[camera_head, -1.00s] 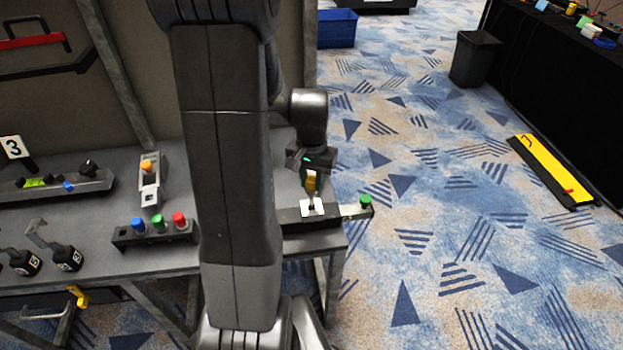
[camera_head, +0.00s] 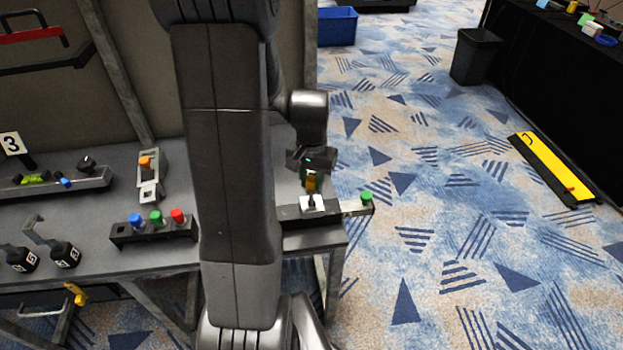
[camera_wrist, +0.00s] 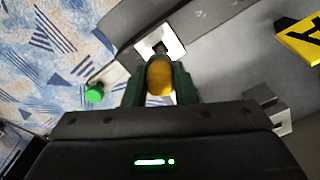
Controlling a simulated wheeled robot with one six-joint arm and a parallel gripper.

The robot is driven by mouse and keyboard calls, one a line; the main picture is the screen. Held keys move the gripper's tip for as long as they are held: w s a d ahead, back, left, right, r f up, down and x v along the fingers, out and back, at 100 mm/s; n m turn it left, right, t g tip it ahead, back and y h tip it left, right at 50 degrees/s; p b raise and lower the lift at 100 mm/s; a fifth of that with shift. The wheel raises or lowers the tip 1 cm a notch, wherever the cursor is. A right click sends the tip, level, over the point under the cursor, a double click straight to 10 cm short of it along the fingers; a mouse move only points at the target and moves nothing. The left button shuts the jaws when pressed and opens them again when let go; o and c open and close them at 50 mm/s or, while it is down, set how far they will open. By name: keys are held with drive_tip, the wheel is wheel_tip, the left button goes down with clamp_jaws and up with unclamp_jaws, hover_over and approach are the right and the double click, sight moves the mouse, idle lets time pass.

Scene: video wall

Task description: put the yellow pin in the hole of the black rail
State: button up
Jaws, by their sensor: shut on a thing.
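The yellow pin (camera_wrist: 160,78) is between the two dark green fingers of my gripper (camera_wrist: 161,88) in the wrist view. In the head view the pin (camera_head: 311,183) is upright in my gripper (camera_head: 311,178), with its lower end at the white plate (camera_head: 312,204). The white plate sits on the black rail (camera_head: 292,212) at the table's right end; it also shows in the wrist view (camera_wrist: 174,46). A dark spot shows on the plate beside the pin. Whether the pin's tip is inside the hole, I cannot tell.
A green knob (camera_head: 367,196) on a metal bar projects right of the rail; it also shows in the wrist view (camera_wrist: 95,93). A block with blue, green and red buttons (camera_head: 155,230) stands left of my arm. A unit with an orange knob (camera_head: 147,163) stands behind it.

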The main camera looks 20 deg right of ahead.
sight(312, 191)
drive_tip(key=shift+f, duration=0.2)
drive_tip(key=shift+f+b, duration=1.25)
drive_tip(key=shift+f, duration=0.15)
drive_tip(key=shift+f, duration=0.15)
drive_tip(key=shift+f+b, duration=0.55)
drive_tip(key=shift+f, duration=0.15)
drive_tip(key=o, duration=1.6)
drive_tip(key=shift+c, duration=0.2)
